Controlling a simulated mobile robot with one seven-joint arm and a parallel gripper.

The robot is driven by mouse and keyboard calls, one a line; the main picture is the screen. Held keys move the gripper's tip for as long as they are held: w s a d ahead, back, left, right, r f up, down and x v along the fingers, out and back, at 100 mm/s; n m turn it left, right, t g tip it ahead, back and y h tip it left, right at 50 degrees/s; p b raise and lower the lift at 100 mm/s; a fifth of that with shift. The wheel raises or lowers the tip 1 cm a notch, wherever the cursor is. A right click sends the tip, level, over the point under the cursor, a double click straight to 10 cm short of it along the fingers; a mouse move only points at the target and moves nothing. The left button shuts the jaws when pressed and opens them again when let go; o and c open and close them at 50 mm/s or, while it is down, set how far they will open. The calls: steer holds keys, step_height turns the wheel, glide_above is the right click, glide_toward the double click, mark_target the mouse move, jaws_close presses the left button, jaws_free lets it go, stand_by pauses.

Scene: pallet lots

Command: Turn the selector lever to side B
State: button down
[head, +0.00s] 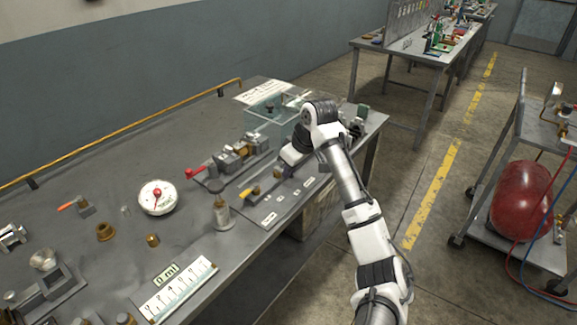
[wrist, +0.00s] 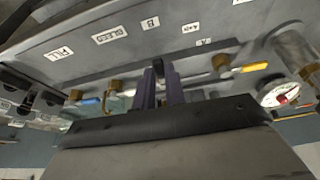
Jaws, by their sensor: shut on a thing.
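My gripper (wrist: 165,80) points down at the valve panel (wrist: 110,52). It is shut on a small dark upright piece, which looks like the selector lever (wrist: 158,67). The fingers hide most of it. A label "B" (wrist: 151,23) and a label "A" (wrist: 204,42) are on the panel near the fingers; the lever's exact direction cannot be told. In the head view my gripper (head: 288,158) is over the panel (head: 262,211) on the bench, and my wrist hides the lever.
A yellow-handled valve (wrist: 250,67) and a blue-handled valve (wrist: 90,100) flank my gripper. Labels "BLEED" (wrist: 113,35) and "FILL" (wrist: 60,53) are further left. A white dial gauge (head: 157,197) and a clear tank (head: 272,118) stand on the bench.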

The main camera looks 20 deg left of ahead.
steer(key=shift+w+n, duration=0.15)
steer(key=shift+n, duration=0.25)
steer(key=c, duration=1.5)
jaws_free()
steer(key=shift+o, duration=0.2)
steer(key=shift+d+r, duration=0.1)
steer(key=b+v, duration=0.1)
steer(key=v, duration=1.2)
steer(key=shift+d+r+b, duration=0.25)
steer(key=shift+b, duration=0.05)
steer(key=shift+w, duration=0.15)
